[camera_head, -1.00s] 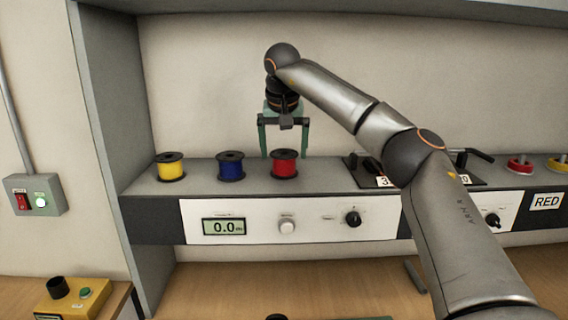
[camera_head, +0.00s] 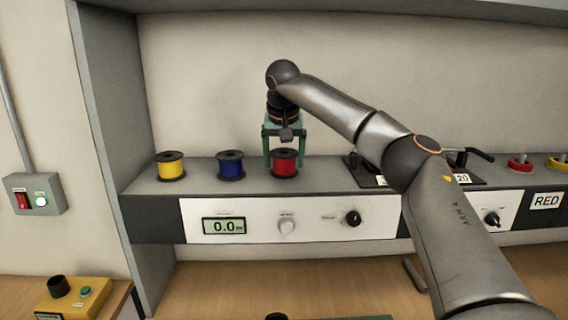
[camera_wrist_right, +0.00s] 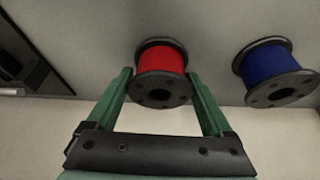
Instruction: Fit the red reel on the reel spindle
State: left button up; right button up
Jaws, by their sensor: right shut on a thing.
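The red reel (camera_head: 285,165) has black flanges and stands upright on the grey shelf, at the right end of a row of reels. My right gripper (camera_head: 284,155) comes down over it from above, with one green finger on each side, shut on the reel. In the right wrist view the red reel (camera_wrist_right: 161,65) sits between the two fingertips (camera_wrist_right: 160,76). The reel seems to be still at shelf height. I cannot make out the reel spindle for certain. My left gripper is not in view.
A blue reel (camera_head: 231,167) stands close to the left of the red one, with a yellow reel (camera_head: 171,167) beyond it. A black plate with lever handles (camera_head: 474,157) lies to the right, partly behind my arm. The wooden bench (camera_head: 230,285) below is mostly clear.

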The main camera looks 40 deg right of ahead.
grip_shut()
jog(key=shift+r, duration=0.2)
